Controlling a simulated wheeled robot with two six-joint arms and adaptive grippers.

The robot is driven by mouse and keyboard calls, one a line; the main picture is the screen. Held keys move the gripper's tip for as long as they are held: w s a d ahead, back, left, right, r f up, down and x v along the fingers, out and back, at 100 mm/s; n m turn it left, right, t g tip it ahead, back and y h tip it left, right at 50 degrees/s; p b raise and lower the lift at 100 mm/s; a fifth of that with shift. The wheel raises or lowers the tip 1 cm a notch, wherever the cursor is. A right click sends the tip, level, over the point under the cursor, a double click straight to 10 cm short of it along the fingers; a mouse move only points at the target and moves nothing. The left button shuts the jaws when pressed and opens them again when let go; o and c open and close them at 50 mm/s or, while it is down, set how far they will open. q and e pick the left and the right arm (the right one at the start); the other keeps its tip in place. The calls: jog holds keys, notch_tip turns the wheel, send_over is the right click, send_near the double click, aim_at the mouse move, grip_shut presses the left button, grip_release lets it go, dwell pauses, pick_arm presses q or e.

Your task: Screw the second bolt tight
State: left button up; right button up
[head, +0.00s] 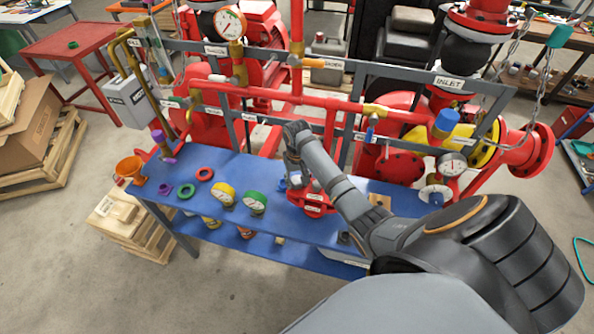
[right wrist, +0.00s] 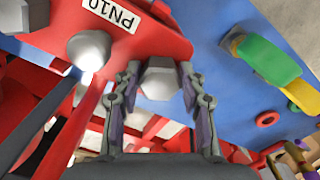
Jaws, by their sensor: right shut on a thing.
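A red flanged fitting (head: 312,209) with white labels stands on the blue bench. In the right wrist view the red flange (right wrist: 150,35) carries a label reading PN10. My right gripper (head: 293,182) points down at the fitting's left side. In the right wrist view its two fingers (right wrist: 160,82) are shut on a grey hex bolt head (right wrist: 160,80), one on each side. Another hex bolt head (right wrist: 88,48) sits in the same flange, clear of the fingers. The bolt shanks are hidden. My left gripper is not in view.
Red skid pipes (head: 300,98) stand close behind.

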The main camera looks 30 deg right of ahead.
jog(key=shift+r+m+p, duration=0.25)
jog(key=shift+m+p, duration=0.1)
jog(key=shift+m, duration=0.05)
jog(key=m, duration=0.3)
jog(key=shift+f+m, duration=0.3)
jog(key=m, duration=0.3)
jog(key=shift+m, duration=0.3)
jog(key=o, duration=1.3)
jog(key=shift+c, duration=0.2)
notch_tip(320, 180, up, 12)
